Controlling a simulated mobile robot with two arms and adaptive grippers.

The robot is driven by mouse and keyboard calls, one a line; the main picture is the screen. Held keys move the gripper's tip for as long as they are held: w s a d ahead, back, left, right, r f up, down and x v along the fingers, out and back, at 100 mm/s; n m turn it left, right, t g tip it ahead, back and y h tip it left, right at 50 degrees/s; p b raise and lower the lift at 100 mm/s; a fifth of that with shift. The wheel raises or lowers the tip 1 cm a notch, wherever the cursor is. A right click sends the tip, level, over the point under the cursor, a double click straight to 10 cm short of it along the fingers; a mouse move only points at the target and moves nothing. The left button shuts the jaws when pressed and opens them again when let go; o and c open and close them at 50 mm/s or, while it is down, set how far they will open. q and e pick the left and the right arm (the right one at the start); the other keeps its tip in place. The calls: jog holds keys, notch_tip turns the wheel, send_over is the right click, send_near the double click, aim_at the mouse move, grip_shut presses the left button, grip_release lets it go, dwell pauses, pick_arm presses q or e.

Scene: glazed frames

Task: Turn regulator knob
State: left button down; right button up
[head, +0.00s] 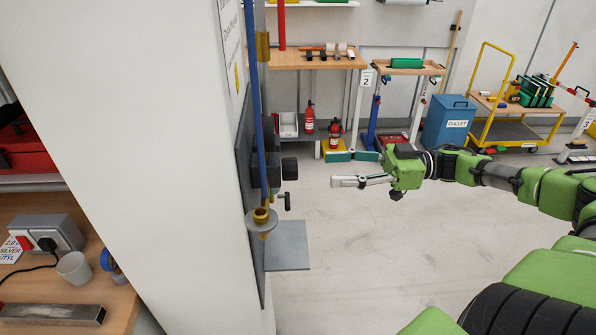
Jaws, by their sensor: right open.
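The regulator (264,173) is a dark block on a grey plate fixed to the side of the white wall, in the head view left of centre. Its black knob (289,168) sticks out to the right. A small dark lever (285,200) and a grey disc with a brass fitting (261,219) sit just below. My right gripper (334,169) is to the right of the knob, its fingers spread and pointing left towards it. A gap shows between the fingertips and the knob, and nothing is between the fingers. My left gripper is not in view.
A blue pipe (254,90) runs down to the regulator. A grey shelf plate (288,246) juts out below it. A wooden bench (110,290) with a cup (74,268) is at the left. A workbench (300,61), blue bin (449,123) and yellow trolley (510,105) stand behind. The floor between is clear.

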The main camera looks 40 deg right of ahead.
aim_at(290, 169)
jog(key=b+x, duration=0.3)
jog(key=x, duration=0.6)
jog(key=shift+d, duration=0.15)
jog(key=shift+w, duration=0.1)
jog(key=c, duration=1.1)
